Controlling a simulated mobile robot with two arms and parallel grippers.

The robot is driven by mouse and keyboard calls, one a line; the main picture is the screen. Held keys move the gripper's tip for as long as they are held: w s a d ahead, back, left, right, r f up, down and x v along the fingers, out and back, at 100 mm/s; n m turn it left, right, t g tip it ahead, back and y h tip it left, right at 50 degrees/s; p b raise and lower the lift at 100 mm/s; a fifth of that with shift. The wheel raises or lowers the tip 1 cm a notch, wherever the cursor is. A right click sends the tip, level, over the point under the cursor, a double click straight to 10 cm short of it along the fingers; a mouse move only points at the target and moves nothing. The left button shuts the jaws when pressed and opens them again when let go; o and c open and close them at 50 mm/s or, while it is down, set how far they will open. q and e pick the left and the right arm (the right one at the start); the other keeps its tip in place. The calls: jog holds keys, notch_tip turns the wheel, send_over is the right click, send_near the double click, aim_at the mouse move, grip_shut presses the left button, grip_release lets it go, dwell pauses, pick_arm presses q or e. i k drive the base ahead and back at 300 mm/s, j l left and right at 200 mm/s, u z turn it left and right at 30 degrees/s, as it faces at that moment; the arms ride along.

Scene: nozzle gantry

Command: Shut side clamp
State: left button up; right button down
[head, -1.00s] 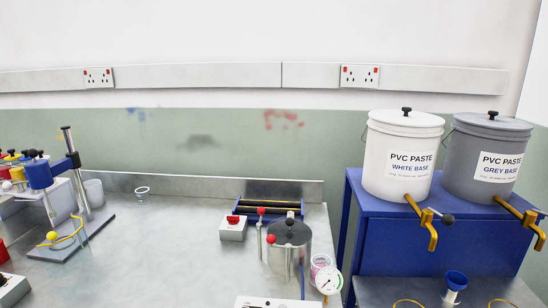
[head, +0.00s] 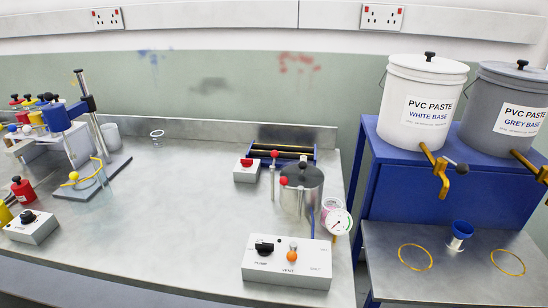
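A steel pot (head: 307,198) with a dark lid (head: 301,174) stands at the right end of the steel bench. A thin upright rod (head: 272,184) with a red ball knob (head: 275,154) stands at its left side. A second red ball knob (head: 283,181) sits at the pot's near left rim. These look like clamp handles; I cannot tell which is the side clamp or whether either is shut. Neither of my grippers is in view.
A control box (head: 288,262) marked PUMP and VENT stands in front of the pot. A dial gauge (head: 337,222) and pink cup are at its right. A red-switch box (head: 247,171) is behind left. The bench middle (head: 185,220) is clear.

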aim_at(274, 153)
jog(key=i+l+z, duration=0.15)
jog(key=z, duration=0.2)
jog(key=i+l+z, duration=0.15)
jog(key=l+z, duration=0.25)
jog(key=j, duration=0.1)
